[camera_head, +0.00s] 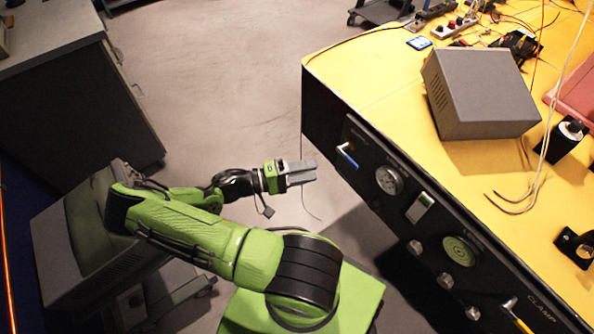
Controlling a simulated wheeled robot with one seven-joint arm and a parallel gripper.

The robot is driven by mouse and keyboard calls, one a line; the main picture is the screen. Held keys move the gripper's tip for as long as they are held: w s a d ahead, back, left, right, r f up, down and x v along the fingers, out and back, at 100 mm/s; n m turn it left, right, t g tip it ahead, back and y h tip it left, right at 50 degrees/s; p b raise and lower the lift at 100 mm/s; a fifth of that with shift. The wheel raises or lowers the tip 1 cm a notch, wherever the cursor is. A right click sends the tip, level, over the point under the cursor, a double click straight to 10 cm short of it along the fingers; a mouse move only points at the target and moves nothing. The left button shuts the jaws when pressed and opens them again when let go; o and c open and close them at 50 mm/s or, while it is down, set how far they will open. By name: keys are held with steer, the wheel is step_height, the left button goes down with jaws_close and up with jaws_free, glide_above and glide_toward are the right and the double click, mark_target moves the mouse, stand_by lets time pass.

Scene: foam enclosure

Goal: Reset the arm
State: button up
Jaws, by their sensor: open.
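My gripper (300,173) is at the end of my green and black arm, in the middle of the head view. It points right, toward the black front panel of the yellow bench. The grey fingers look empty and are open, though the gap between them is hard to see from this angle. A thin dark cable hangs below the fingers. The arm is bent and stretches from the lower middle to the left, then back to the right. My gripper appears apart from the bench.
A yellow-topped bench (375,75) fills the right side, its front carrying a gauge (389,180), a blue-handled valve (347,156) and knobs. A grey box (480,92) stands on it. A dark cabinet (75,110) stands at upper left. Grey floor (220,80) lies clear between.

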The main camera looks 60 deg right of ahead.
steer(key=shift+v, duration=1.5)
